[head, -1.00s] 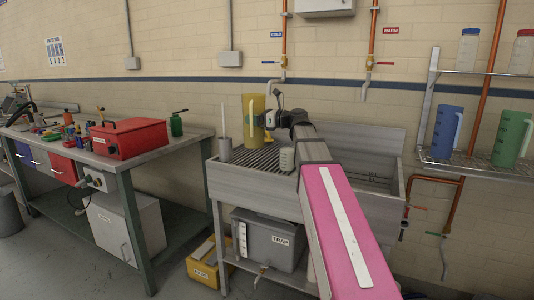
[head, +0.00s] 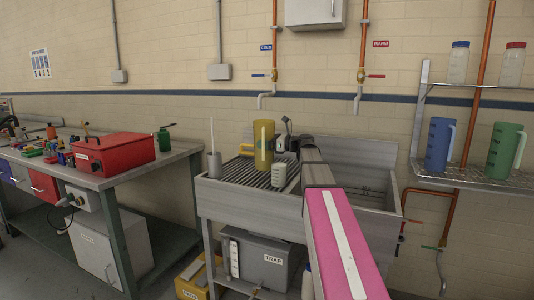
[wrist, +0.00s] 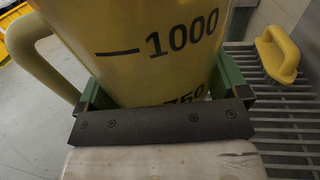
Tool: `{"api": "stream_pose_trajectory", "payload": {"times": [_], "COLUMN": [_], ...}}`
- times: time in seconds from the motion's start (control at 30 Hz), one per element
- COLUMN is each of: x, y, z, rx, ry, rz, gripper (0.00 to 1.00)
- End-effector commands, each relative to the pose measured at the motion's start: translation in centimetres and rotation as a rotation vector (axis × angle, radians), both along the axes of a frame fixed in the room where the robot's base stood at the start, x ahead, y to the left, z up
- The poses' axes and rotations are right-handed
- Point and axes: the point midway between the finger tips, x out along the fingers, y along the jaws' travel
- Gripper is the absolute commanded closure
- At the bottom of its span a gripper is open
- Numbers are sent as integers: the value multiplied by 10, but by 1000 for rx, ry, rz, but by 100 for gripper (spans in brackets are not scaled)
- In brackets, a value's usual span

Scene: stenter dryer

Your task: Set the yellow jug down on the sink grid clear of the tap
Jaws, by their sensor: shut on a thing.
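My gripper (head: 272,146) is shut on the yellow jug (head: 264,156), its jaws on either side of the jug's wall. The jug also shows in the wrist view (wrist: 140,30), with its 1000 mark facing the camera and its handle to the left. It is upright over the sink grid (head: 236,172); its base is hidden in the wrist view, and I cannot tell whether it touches the bars. The cold tap (head: 275,75) is on the wall above, its spout (head: 262,100) high above the jug. The warm tap (head: 362,75) is further right.
A white beaker (head: 279,177) stands at the grid's front, close to the jug. A grey pot (head: 214,165) with a stick stands at the left corner. A yellow-handled item (wrist: 278,55) lies on the grid. The sink basin (head: 370,200) is to the right.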

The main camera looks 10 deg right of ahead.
Motion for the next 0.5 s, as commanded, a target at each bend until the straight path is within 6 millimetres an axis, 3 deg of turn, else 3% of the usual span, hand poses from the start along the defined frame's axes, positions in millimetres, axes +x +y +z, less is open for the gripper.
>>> {"api": "stream_pose_trajectory", "payload": {"times": [0.27,0.5], "x": [4,4], "y": [-8,-7], "z": [-11,-39], "rx": [2,3], "ry": [0,1], "rz": [1,1], "gripper": [52,52]}}
